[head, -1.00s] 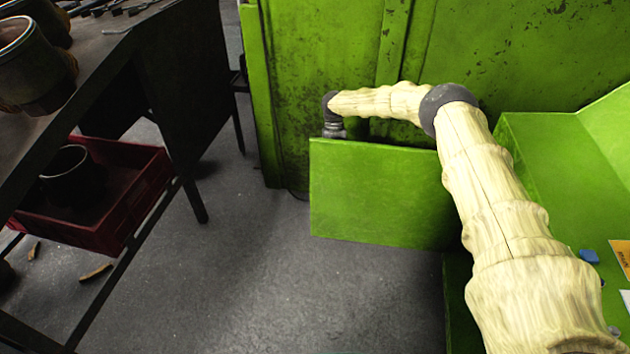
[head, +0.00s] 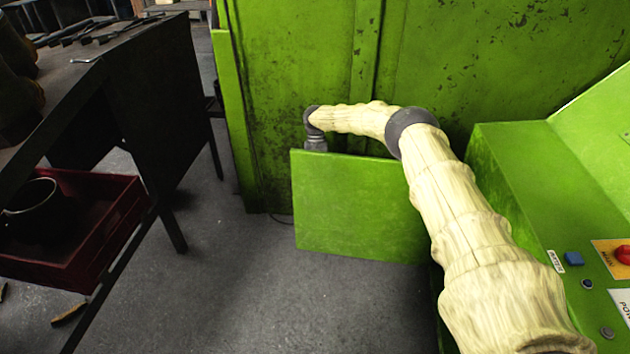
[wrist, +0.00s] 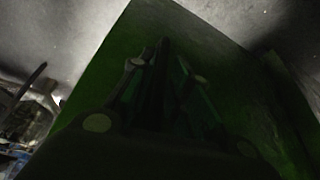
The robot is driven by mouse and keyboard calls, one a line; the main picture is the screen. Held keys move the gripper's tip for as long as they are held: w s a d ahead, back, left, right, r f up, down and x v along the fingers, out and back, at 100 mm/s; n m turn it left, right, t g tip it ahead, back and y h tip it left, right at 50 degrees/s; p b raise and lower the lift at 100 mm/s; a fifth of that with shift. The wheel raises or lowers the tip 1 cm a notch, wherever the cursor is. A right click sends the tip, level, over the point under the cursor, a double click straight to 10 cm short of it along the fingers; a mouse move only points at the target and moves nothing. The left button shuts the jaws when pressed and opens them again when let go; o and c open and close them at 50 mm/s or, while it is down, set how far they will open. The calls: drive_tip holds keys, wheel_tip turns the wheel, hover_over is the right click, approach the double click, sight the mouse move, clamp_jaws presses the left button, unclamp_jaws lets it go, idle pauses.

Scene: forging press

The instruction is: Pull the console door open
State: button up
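The green console door (head: 350,205) stands swung out from the console (head: 500,165), with its broad face towards the head camera and open floor in front of it. My arm reaches over beside the console, and its wrist end drops behind the door's top edge at the upper left. The door hides my gripper in the head view. In the dark wrist view, my gripper's fingers (wrist: 165,85) lie in front of the green door panel (wrist: 225,60). I cannot tell their gap, or whether they touch the door. No handle is visible.
A tall, worn green press panel (head: 300,80) stands close behind the door. A dark workbench (head: 170,85) with a red crate (head: 120,225) below it is at the left. Grey floor (head: 240,290) is clear between bench and door. A red knob (head: 622,254) is on the console.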

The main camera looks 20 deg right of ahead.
drive_tip(key=shift+r, duration=0.1)
drive_tip(key=v, duration=1.2)
idle(0.4)
